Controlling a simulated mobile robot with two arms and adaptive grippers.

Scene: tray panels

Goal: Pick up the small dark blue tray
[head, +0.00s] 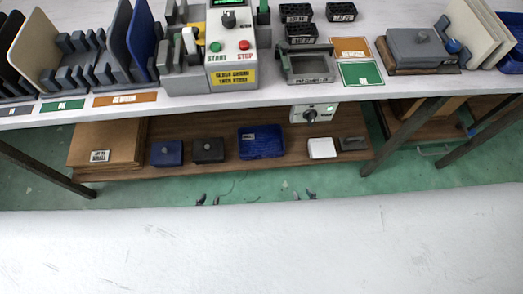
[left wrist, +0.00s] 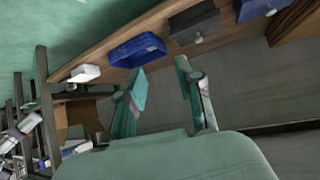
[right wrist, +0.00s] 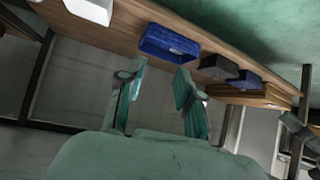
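The small dark blue tray (head: 261,153) lies on the wooden lower shelf under the table, near its middle, with a pale label inside. It also shows in the left wrist view (left wrist: 138,50) and the right wrist view (right wrist: 168,43), beyond the fingertips in both. My left gripper (head: 208,199) is open and empty, in front of the shelf and left of the tray. The left wrist view shows its fingers (left wrist: 160,76) spread. My right gripper (head: 304,193) is open and empty, right of the tray. Its spread fingers (right wrist: 160,74) show in the right wrist view. Neither gripper touches the tray.
Left of the tray are a dark grey box (head: 208,151), a blue box (head: 166,153) and brown boards (head: 106,143). A white block (head: 322,148) sits to its right. The grey tabletop (head: 300,93) overhangs the shelf. A pale surface (head: 260,245) fills the foreground.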

